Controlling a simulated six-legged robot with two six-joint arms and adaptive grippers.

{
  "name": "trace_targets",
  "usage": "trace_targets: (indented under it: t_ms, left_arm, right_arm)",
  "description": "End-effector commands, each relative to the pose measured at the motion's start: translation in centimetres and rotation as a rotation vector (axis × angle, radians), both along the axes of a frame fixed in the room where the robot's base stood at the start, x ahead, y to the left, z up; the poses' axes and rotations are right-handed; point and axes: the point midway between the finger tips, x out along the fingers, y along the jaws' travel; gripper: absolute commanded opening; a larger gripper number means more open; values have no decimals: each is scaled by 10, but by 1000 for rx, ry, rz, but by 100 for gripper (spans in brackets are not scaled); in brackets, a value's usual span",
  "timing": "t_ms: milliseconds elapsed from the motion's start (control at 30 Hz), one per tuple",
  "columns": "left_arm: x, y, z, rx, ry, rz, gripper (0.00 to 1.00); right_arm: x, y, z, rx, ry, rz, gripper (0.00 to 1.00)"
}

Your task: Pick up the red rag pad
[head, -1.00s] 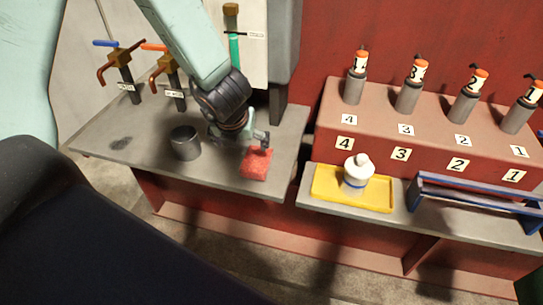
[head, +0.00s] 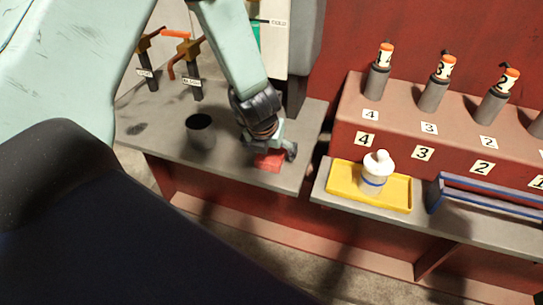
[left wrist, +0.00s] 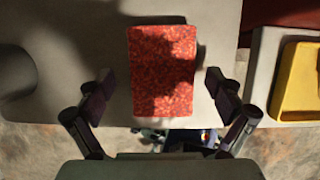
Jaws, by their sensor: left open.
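The red rag pad (head: 270,161) lies flat near the front edge of the grey bench (head: 235,172). In the left wrist view the pad (left wrist: 162,72) fills the upper middle, reddish and speckled, with a shadow over part of it. My left gripper (head: 272,150) is directly over the pad and partly hides it in the head view. In the left wrist view its two open fingers (left wrist: 160,88) stand apart on either side of the pad's lower part, with gaps between them and its sides. My right gripper is not in view.
A dark grey cup (head: 201,132) stands left of the pad. Valves with orange handles (head: 190,65) stand behind it. To the right are a yellow tray (head: 346,178) with a white bottle (head: 375,172), a blue-edged rack (head: 480,200) and a numbered red block (head: 400,115).

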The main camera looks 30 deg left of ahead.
Motion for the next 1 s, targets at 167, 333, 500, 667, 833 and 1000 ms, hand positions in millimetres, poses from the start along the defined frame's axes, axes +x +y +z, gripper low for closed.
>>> trace_targets:
  t_ms: [167, 333, 500, 667, 833, 1000]
  left_arm:
    - [1, 0, 0, 0, 0, 0, 92]
    - [1, 0, 0, 0, 0, 0, 92]
    - [1, 0, -1, 0, 0, 0, 92]
    - [1, 0, -3, 0, 0, 0, 92]
    - [1, 0, -4, 0, 0, -1, 92]
    - [1, 0, -5, 0, 0, 0, 92]
  right_arm:
    - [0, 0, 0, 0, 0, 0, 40]
    - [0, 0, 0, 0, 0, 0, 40]
    - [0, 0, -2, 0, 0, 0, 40]
    - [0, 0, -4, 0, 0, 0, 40]
    - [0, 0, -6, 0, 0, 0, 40]
    - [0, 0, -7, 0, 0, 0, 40]
